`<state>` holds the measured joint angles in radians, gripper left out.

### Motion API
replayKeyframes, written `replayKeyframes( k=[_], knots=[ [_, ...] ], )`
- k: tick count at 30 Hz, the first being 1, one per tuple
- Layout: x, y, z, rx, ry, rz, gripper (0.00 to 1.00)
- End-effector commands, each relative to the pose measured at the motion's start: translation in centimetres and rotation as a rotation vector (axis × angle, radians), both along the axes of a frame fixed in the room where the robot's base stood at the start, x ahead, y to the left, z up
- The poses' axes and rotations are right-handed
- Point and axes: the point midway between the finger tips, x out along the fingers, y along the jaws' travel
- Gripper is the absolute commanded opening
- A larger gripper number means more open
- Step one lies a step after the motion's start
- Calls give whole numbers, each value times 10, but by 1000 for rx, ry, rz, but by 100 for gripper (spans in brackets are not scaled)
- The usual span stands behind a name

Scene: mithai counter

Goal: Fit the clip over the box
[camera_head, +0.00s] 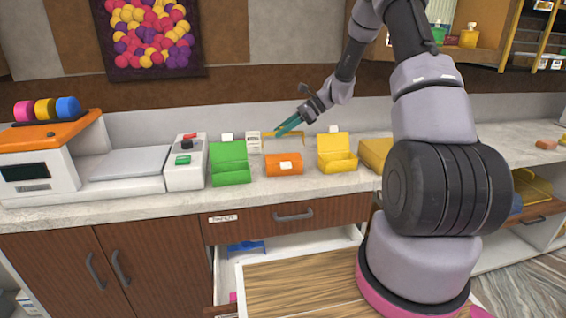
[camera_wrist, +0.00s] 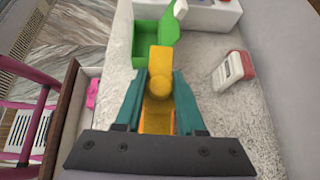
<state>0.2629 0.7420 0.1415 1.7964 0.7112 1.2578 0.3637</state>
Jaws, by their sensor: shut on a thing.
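My gripper (camera_head: 285,127), with teal fingers, is raised above the back of the counter. In the wrist view my gripper (camera_wrist: 159,105) is shut on a yellow-orange clip (camera_wrist: 160,62). The clip shows in the head view as a thin yellow-orange bracket (camera_head: 270,134) by the fingertips. The clip appears apart from this box. In the wrist view the clip and fingers hide most of what lies beneath.
An open green box (camera_head: 229,174) stands left of the orange one, an open yellow box (camera_head: 337,161) to its right. A scale (camera_head: 122,165) and a small button unit (camera_head: 186,165) are further left. An open drawer below holds a blue piece (camera_head: 246,247).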

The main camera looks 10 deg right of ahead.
Motion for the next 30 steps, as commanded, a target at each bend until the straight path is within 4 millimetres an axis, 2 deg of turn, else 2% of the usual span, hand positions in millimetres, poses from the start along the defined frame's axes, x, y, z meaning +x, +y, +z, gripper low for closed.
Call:
replayKeyframes(
  k=[1, 4, 11, 18, 30],
  knots=[
    [-1, 0, -12, 1, 5, 1, 0],
    [-1, 1, -30, 1, 4, 0, 0],
    [0, 1, -50, 0, 1, -1, 0],
    [-1, 1, -81, 1, 2, -2, 0],
    [0, 0, -87, -1, 0, -1, 0]
  ],
)
